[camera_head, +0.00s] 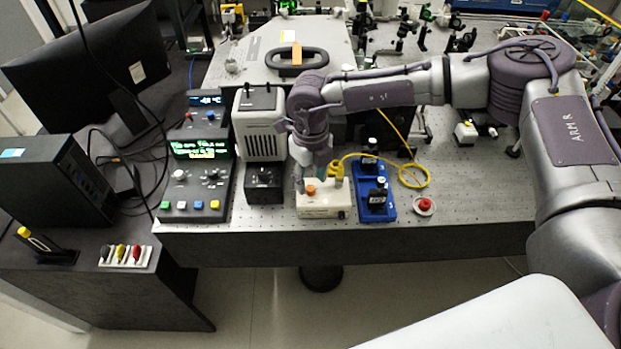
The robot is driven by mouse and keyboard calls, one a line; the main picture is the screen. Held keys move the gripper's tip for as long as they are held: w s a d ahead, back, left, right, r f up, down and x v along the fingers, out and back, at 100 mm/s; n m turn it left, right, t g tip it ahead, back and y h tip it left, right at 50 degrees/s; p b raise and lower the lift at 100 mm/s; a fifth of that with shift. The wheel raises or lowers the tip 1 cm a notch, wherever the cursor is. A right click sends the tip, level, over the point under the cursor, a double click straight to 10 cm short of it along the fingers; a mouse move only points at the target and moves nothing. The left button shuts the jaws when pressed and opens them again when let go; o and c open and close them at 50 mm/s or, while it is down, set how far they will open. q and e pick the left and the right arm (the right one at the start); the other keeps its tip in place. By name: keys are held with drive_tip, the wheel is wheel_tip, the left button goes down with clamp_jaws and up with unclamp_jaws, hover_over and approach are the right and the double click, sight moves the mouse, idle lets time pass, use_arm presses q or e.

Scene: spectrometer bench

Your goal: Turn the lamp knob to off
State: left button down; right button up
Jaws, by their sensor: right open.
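A cream box (325,210) with an orange button (310,190) on top stands near the front edge of the bench. A yellow cable joins it at its upper right. A black box with a round knob (264,175) stands to its left, in front of a white vented housing (260,128). No label shows which control is the lamp knob. My right gripper (312,178) points down over the back of the cream box, open. Its fingertips are small and partly lost against the box, so I cannot tell whether they touch it. My left gripper is out of view.
A blue stand (376,208) with black parts is right of the cream box. A red button (424,205) lies farther right. A control unit (195,190) with a green display stands at left. The bench's front right is clear.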

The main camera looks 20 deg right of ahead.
sight(310, 191)
drive_tip(key=shift+f, duration=1.2)
clamp_jaws()
